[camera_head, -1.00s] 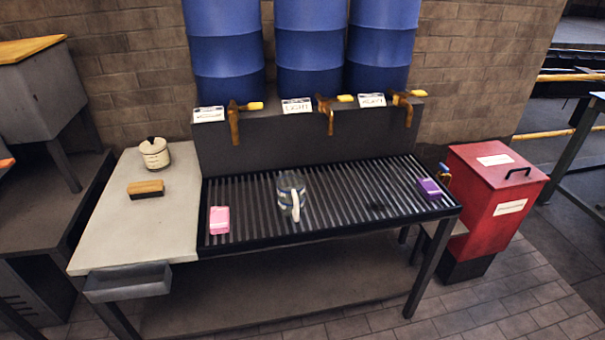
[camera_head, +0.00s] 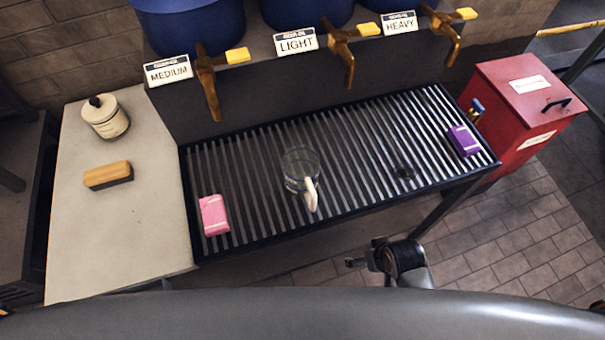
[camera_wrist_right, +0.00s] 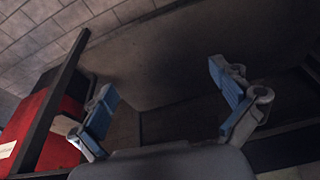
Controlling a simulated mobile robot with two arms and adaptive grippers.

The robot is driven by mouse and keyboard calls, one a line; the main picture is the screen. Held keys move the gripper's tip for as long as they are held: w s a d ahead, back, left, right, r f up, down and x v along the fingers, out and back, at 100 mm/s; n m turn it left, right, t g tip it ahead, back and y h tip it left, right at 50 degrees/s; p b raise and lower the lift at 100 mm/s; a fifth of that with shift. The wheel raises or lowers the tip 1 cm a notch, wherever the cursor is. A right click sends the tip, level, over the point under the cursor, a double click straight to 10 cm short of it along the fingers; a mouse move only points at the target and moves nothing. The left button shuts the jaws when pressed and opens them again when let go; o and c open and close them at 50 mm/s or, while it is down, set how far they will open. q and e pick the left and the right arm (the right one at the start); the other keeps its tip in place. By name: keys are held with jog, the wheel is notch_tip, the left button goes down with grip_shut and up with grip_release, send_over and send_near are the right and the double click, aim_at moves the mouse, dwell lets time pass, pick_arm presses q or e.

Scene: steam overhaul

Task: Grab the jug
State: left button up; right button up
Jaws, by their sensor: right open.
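The jug (camera_head: 299,170) is clear with a bluish band and a pale handle (camera_head: 311,194) pointing toward me. It stands upright on the slatted metal grate (camera_head: 250,187), near its middle, and looks empty. My right arm shows at the bottom of the head view, in front of the grate and to the right of the jug. In the right wrist view my right gripper (camera_wrist_right: 165,112) is open, its two blue-padded fingers wide apart with nothing between them. The jug is not in that view. My left gripper is not in view.
A pink box (camera_head: 213,215) and a purple box (camera_head: 464,140) lie at the grate's ends. Taps (camera_head: 208,88) hang over its back edge below blue barrels (camera_head: 188,22). A brush (camera_head: 108,175) and lidded pot (camera_head: 106,117) stand at left. A red bin (camera_head: 515,110) stands right.

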jog(key=w+a+r+n+y, duration=0.1)
jog(key=w+a+r+n, duration=0.3)
jog(key=r, duration=0.5)
jog(key=w+a+r+n+g+y+p, duration=0.1)
jog(key=w+a+r+n, duration=0.3)
jog(key=r, duration=0.6)
jog(key=w+a+r+n+y+p, duration=0.1)
jog(key=w+a+r+n, duration=0.2)
jog(key=w+a+r, duration=0.3)
jog(key=shift+w+a+r+n+g, duration=0.1)
jog(key=shift+w+r+n+g, duration=0.15)
jog(key=shift+r, duration=0.6)
jog(key=shift+w+r+n+g, duration=0.15)
jog(key=shift+w+r, duration=0.2)
jog(key=shift+r, duration=0.5)
send_near(305, 162)
jog(key=s+a+f, duration=0.3)
jog(key=a, duration=0.1)
jog(key=shift+d+p+x, duration=0.1)
jog(key=shift+p+x, duration=0.4)
jog(key=shift+x, duration=0.75)
jog(key=shift+d+p+x, duration=0.15)
jog(key=shift+p+x, duration=0.3)
jog(key=shift+x, duration=0.8)
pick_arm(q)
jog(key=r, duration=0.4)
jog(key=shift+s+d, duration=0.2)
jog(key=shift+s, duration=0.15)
pick_arm(e)
jog(key=shift+f, duration=0.1)
